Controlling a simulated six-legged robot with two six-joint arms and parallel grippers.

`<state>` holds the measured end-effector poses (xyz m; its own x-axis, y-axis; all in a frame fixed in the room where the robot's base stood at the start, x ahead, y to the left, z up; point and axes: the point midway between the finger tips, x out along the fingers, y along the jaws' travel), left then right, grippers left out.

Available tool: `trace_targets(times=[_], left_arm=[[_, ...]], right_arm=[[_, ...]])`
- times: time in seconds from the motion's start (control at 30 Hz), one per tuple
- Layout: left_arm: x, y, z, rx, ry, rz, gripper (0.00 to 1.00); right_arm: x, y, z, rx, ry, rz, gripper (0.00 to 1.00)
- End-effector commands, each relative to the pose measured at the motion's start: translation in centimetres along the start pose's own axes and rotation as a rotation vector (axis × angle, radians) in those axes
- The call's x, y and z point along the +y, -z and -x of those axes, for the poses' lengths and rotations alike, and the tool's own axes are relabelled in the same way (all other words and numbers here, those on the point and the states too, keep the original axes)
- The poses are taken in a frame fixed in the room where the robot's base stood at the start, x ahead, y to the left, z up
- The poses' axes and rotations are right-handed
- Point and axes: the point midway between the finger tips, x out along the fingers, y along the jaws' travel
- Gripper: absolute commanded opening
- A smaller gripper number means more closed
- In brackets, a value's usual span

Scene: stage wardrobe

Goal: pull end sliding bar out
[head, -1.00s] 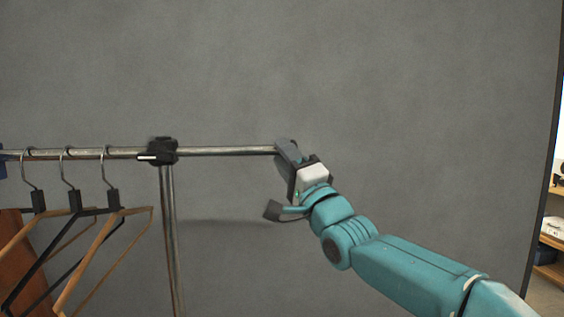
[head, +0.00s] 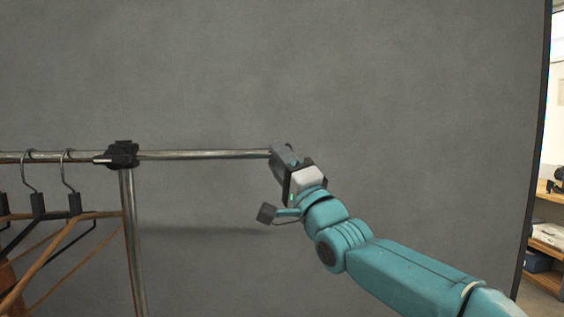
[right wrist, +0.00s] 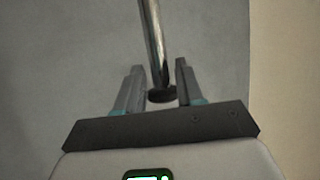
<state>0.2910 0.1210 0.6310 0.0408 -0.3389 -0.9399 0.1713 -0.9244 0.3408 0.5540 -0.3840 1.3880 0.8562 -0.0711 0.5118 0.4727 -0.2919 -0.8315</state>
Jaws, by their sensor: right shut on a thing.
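The end sliding bar (head: 205,154) is a thin chrome tube. It runs level to the right out of the black clamp joint (head: 122,155) at the top of the rack's upright (head: 134,240). My right gripper (head: 280,152) is shut on the bar's outer end, which it hides in the head view. In the right wrist view the bar (right wrist: 154,40) passes between the fingers of my right gripper (right wrist: 158,68). Its dark end cap (right wrist: 161,94) lies near the palm. My left gripper is not in view.
Several hangers (head: 70,200) hang on the main rail (head: 45,157) left of the clamp. A grey backdrop (head: 400,100) fills the space behind. A wooden shelf (head: 546,237) with things on it stands beyond its right edge. The space right of my gripper looks clear.

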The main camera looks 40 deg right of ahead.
Motion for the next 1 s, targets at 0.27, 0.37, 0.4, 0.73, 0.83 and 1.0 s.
trace_targets(times=[0.27, 0.37, 0.4, 0.73, 0.83, 1.0], left_arm=[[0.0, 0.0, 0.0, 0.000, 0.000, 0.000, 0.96], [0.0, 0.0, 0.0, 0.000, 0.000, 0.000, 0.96], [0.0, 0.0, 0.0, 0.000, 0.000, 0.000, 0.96], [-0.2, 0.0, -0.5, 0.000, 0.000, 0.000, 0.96], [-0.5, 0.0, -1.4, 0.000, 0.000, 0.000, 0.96], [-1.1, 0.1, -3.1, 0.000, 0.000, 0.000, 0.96]], right_arm=[[0.0, 0.2, 0.0, 0.007, 0.000, 0.003, 0.00], [-0.1, 0.3, 0.0, 0.008, 0.000, 0.002, 0.47], [-0.1, 0.3, 0.0, 0.007, 0.000, 0.002, 0.47], [0.1, 0.3, 0.9, 0.005, 0.000, 0.001, 0.47], [0.2, 0.4, 2.7, 0.006, 0.000, 0.001, 0.47], [0.3, 0.4, 7.2, 0.008, 0.001, 0.002, 0.47]])
